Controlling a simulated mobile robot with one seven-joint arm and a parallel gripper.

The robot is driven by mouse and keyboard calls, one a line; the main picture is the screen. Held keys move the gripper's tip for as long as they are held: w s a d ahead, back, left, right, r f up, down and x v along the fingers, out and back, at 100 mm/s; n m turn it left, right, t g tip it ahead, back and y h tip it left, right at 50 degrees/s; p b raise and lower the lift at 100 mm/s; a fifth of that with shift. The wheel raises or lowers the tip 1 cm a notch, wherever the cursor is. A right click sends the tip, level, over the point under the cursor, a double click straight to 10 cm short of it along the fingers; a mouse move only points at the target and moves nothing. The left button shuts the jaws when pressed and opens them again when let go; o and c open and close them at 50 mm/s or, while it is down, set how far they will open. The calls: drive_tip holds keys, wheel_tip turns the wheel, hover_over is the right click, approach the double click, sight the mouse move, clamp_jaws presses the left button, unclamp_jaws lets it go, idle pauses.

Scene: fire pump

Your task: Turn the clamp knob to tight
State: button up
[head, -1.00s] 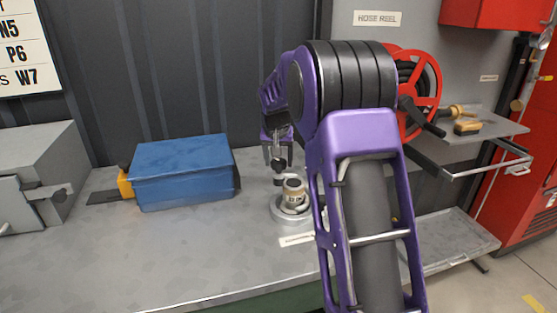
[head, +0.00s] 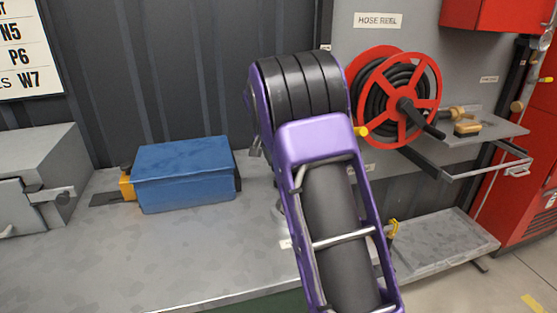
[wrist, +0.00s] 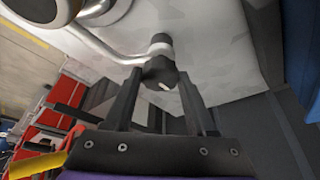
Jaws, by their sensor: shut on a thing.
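In the wrist view the clamp knob (wrist: 160,72) is black with a pale mark on its face. My gripper (wrist: 158,84) has one finger on each side of it and is shut on it. A bent metal rod (wrist: 110,54) runs from the knob side toward the clamp ring (wrist: 102,10) and a round can-like body (wrist: 60,8) at the top left. In the head view my arm hides the knob, the can and most of the clamp; only a sliver of its pale base (head: 279,210) shows.
A blue box (head: 185,175) stands on the grey bench (head: 150,255), left of my arm. A grey metal case (head: 38,165) is at the far left. A red hose reel (head: 418,95) and a shelf (head: 488,128) are at the right. The bench front is clear.

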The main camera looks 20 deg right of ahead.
idle(0.3)
drive_tip(key=o, duration=1.4)
drive_tip(key=shift+c, duration=0.2)
drive_tip(key=shift+r, duration=0.15)
drive_tip(key=p+v, duration=0.2)
drive_tip(key=v, duration=1.5)
